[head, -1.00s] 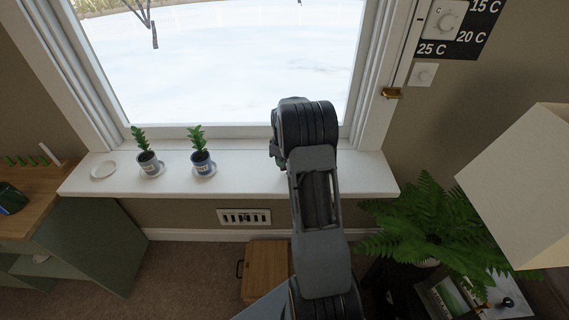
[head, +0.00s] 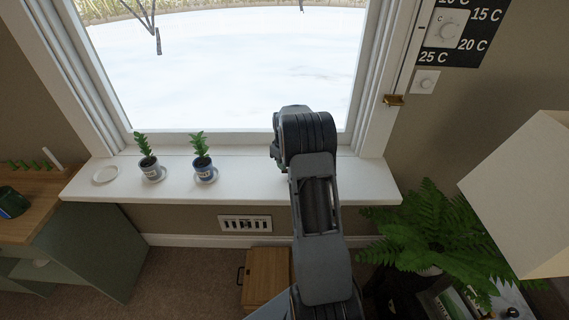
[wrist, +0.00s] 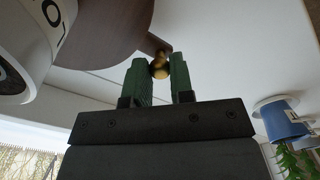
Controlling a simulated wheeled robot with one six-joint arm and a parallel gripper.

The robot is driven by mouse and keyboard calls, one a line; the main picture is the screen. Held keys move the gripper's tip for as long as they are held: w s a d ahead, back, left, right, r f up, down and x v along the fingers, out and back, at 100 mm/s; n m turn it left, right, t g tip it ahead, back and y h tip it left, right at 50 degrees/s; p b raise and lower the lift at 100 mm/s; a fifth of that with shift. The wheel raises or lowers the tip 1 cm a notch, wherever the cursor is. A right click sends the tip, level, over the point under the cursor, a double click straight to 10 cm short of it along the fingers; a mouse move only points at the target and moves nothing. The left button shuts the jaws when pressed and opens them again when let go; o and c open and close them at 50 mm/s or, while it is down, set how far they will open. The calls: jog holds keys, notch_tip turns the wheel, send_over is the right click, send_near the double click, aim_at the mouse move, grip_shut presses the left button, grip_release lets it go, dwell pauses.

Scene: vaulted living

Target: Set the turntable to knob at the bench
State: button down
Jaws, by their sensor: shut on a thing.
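In the wrist view my gripper (wrist: 159,82) has its green fingers on either side of a round brass knob (wrist: 160,66) and is shut on it. The knob sits at the end of a short wooden arm on a dark brown round turntable (wrist: 110,32). A white cup or pot with dark lettering (wrist: 30,35) stands at or over the turntable's edge, cut off by the frame. In the head view my arm hides the turntable, the knob and my fingertips, above the white window sill (head: 240,185).
Two potted plants in cups (head: 148,167) (head: 203,168) stand on saucers on the sill, left of my arm. An empty saucer (head: 105,175) lies further left. A fern (head: 440,235) and a lampshade (head: 525,195) are at the right. A wooden box (head: 266,278) is below.

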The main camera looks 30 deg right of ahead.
jog(key=c, duration=1)
grip_release()
notch_tip(320, 180, up, 14)
jog(key=shift+f, duration=0.1)
dwell(0.3)
jog(key=s+a+r+m+t, duration=0.1)
jog(key=s+a+m+t, duration=0.1)
jog(key=s+a, duration=2.1)
jog(key=shift+s+a+r+t, duration=0.3)
jog(key=shift+a+t, duration=0.25)
jog(key=shift+t, duration=0.25)
